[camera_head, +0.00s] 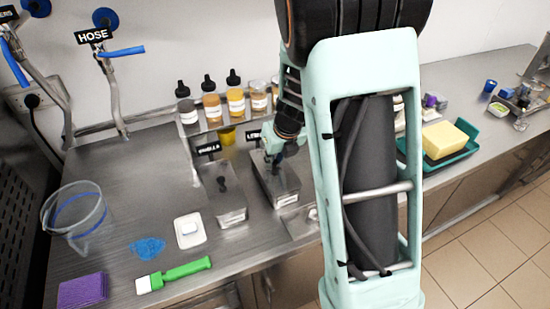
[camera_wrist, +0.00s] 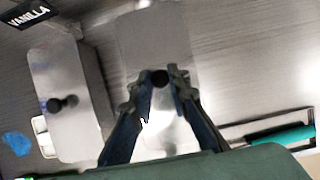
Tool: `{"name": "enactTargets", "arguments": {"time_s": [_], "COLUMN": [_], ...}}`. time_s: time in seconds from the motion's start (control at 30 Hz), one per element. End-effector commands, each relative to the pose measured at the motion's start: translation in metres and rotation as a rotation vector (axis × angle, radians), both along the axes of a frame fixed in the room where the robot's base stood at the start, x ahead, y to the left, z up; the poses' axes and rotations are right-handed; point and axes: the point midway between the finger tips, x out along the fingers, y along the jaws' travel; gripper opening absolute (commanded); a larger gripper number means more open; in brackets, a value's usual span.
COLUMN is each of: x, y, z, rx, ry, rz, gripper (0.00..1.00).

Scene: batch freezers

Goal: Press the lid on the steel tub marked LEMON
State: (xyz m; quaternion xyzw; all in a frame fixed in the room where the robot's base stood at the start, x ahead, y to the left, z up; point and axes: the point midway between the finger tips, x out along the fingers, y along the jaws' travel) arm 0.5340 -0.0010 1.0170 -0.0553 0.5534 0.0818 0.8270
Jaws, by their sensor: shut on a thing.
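Two steel tubs with flat lids and dark knobs stand side by side. The right tub (camera_head: 285,199) is behind a sign (camera_head: 254,135) of which only an "L" shows; my arm hides the rest. My gripper (camera_head: 275,159) is over this tub and shut on the dark knob (camera_wrist: 160,78) of its lid (camera_wrist: 155,35). The lid lies over the tub; I cannot tell whether it is fully seated. The left tub (camera_head: 230,214) has its own lid with a free knob (camera_wrist: 62,103) and stands by the VANILLA sign (camera_wrist: 28,14).
Several dropper bottles (camera_head: 211,107) stand on a shelf behind. In front lie a white dish (camera_head: 188,241), a green-handled brush (camera_head: 180,273), a blue patch (camera_head: 148,248) and a purple sponge (camera_head: 83,290). A clear bucket (camera_head: 77,222) is left. A green-handled item (camera_wrist: 280,136) lies right of the gripped tub.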

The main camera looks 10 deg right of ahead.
Motion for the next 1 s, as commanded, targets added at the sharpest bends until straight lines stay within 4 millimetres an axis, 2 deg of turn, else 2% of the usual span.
{"name": "enactTargets", "arguments": {"time_s": [0.93, 0.97, 1.0], "x": [0.0004, 0.0004, 0.0004], "y": [-0.0001, -0.0001, -0.0001], "z": [-0.0006, -0.0006, -0.0006], "rx": [0.001, 0.001, 0.001], "ry": [-0.001, -0.001, -0.001], "rz": [-0.001, -0.001, -0.001], "gripper": [0.0, 0.18, 0.22]}}
